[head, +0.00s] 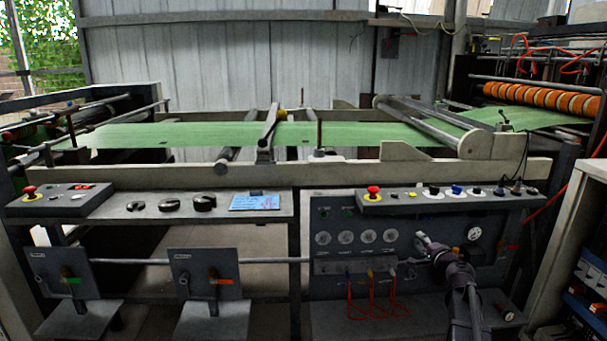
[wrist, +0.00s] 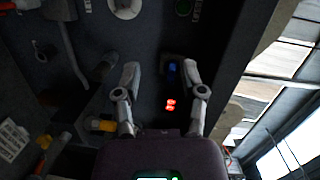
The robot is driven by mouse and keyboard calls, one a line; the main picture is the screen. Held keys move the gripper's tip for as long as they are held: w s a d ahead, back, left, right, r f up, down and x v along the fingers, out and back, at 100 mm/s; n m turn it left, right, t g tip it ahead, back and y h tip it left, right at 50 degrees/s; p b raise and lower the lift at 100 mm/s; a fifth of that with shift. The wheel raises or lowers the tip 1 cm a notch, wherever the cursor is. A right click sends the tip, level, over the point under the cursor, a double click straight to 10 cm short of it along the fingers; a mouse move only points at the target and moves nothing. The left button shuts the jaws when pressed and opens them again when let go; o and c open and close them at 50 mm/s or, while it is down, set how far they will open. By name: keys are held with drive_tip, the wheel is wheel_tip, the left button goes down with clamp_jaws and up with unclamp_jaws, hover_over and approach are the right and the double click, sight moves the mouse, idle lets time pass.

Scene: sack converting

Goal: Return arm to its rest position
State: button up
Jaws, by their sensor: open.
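My gripper (head: 426,243) is in front of the grey lower control panel (head: 335,285) at the right of the head view. In the wrist view my gripper (wrist: 165,76) shows two pale fingers spread apart with nothing held between them. A blue spot (wrist: 172,68) and a red lit spot (wrist: 170,104) show in the gap, beyond the fingers. I cannot tell whether the fingers touch the panel.
Gauges (head: 345,237) and red looped hoses (head: 350,300) are left of my gripper. Above are a red stop button (head: 373,190) and several knobs on a ledge. A green web (head: 350,133) crosses the machine. A cabinet (head: 560,240) stands at right.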

drive_tip(key=s+a+f+n+g+y, duration=0.2)
drive_tip(key=s+a+f+n+g, duration=0.25)
drive_tip(key=a, duration=0.45)
drive_tip(key=s+a+f+n+g+y, duration=0.1)
drive_tip(key=s+a+f+n+g, duration=0.4)
drive_tip(key=a, duration=0.5)
drive_tip(key=s+a+f+n+g+h, duration=0.2)
drive_tip(key=s+f+g+h, duration=0.1)
drive_tip(key=s, duration=0.6)
drive_tip(key=s+a+f+n+g+h, duration=0.2)
drive_tip(key=s+f+n+g, duration=0.1)
drive_tip(key=s, duration=0.6)
wheel_tip(320, 180, up, 38)
drive_tip(key=s+h+p, duration=0.1)
drive_tip(key=p, duration=3.8)
drive_tip(key=shift+s+d+f+g, duration=0.15)
drive_tip(key=shift+s+d+g, duration=0.2)
drive_tip(key=shift+d+g, duration=0.1)
drive_tip(key=shift+s+f, duration=0.1)
